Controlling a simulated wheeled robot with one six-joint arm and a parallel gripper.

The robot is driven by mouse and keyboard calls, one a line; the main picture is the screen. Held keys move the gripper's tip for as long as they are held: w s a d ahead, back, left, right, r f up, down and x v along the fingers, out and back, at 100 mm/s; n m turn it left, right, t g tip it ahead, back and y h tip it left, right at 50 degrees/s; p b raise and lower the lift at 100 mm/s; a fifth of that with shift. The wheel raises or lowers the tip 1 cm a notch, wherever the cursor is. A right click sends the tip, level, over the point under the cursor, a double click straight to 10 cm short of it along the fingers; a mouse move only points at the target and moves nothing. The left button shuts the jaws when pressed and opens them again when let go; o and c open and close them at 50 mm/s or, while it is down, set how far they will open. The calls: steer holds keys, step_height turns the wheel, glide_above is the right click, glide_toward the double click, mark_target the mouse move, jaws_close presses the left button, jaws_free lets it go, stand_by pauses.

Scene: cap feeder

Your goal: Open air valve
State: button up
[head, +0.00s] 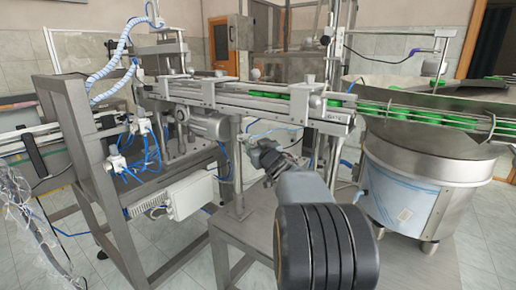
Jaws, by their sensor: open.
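My gripper (268,158) is near the middle of the head view, in front of the steel frame below the conveyor. It is open, and I see nothing between its fingers. My grey arm reaches up to it from the bottom of the view and hides part of the frame behind. Pale pneumatic fittings (118,162) with blue air tubes (153,150) sit on the left frame, well left of my gripper. Another thin blue tube runs close behind my gripper. I cannot tell for sure which part is the air valve, or how its handle stands.
The conveyor (225,97) crosses above my gripper, with green caps (400,112) on its right-hand chute. A round steel hopper (420,180) stands at the right. A steel table (395,268) lies below my arm. A white box (172,196) hangs under the left frame.

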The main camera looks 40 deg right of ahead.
steer(key=shift+c, duration=0.3)
jaws_close()
stand_by(0.3)
